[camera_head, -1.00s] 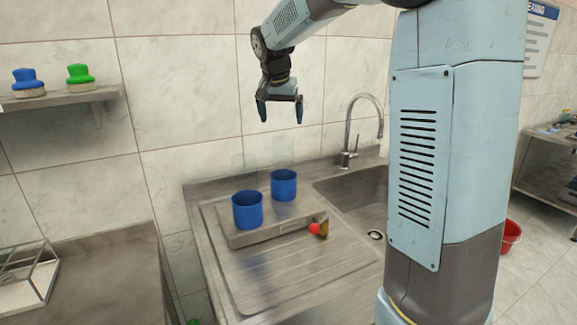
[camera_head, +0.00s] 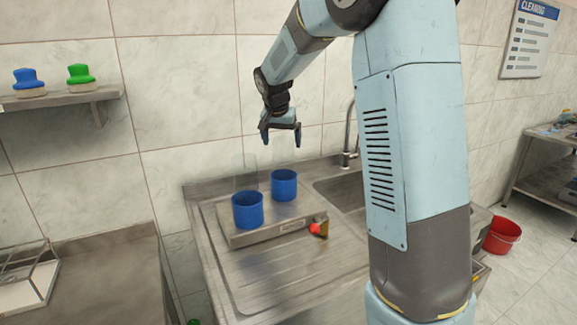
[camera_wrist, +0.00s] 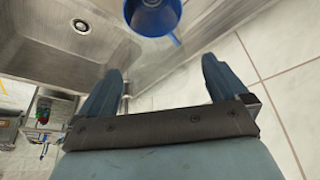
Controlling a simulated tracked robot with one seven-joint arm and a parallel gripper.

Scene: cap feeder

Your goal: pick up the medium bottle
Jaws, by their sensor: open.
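I cannot pick out a medium bottle for certain in either view. Two blue cylindrical containers stand on a low metal block: a front left one (camera_head: 247,210) and a back right one (camera_head: 284,185). Faint clear tube shapes show above them. My gripper (camera_head: 281,141) points down, open and empty, above the back right container and apart from it. In the wrist view my gripper's fingers (camera_wrist: 162,68) are spread with nothing between them. A blue round thing (camera_wrist: 167,32), cut by the top edge, lies beyond the fingertips; it looks like one of the containers.
The metal block (camera_head: 270,233) rests on the ribbed drainboard (camera_head: 280,275), with a red button (camera_head: 315,229) at its right end. A sink and tap (camera_head: 348,140) lie to the right. A wall shelf (camera_head: 60,99) holds blue and green knobbed caps.

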